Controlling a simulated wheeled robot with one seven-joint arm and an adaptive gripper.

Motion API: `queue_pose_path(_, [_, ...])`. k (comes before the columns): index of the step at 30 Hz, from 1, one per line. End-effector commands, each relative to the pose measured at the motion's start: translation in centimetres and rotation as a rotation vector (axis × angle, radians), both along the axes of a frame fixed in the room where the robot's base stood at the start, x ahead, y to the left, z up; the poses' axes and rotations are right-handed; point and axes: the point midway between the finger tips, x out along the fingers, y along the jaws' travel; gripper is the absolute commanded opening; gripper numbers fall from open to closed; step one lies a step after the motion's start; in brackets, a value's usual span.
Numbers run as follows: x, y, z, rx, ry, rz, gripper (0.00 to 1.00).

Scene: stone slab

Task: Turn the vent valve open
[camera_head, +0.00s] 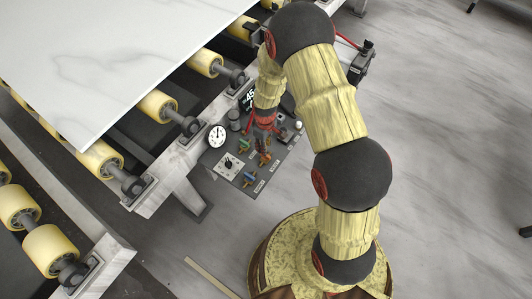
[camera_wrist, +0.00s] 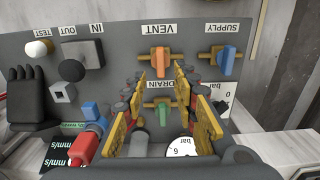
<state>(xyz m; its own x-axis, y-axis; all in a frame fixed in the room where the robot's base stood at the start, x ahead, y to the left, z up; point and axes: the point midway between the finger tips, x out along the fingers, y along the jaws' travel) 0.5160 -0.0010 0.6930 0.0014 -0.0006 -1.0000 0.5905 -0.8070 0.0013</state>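The vent valve (camera_wrist: 160,61) has an orange handle on a horizontal brass body, beside the VENT label (camera_wrist: 161,29). In the wrist view its handle stands upright, across the brass body. It also seems to show as a small orange spot in the head view (camera_head: 264,158). My gripper (camera_wrist: 160,82) is open, with its two yellow fingers apart and nothing held. The fingertips are on either side of the space just below the vent handle in the wrist view. I cannot tell whether they touch anything. In the head view my gripper is partly hidden by my wrist.
The green drain valve (camera_wrist: 163,110) lies between my fingers in the wrist view. The blue supply valve (camera_wrist: 227,59) is to the right. Black and white knobs (camera_wrist: 38,48) and a black glove-like shape (camera_wrist: 30,95) are left. A gauge (camera_head: 217,135) stands beside the conveyor rollers.

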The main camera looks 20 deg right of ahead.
Motion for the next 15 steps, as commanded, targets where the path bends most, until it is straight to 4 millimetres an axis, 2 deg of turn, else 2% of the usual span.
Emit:
queue_pose_path(3, [-0.2, 0.0, -2.2, 0.0, 0.004, -0.001, 0.29])
queue_pose_path(9, [-0.1, 0.0, -5.1, 0.0, 0.003, -0.002, 0.29])
queue_pose_path(15, [-0.1, 0.0, -6.6, 0.0, 0.002, -0.003, 0.29])
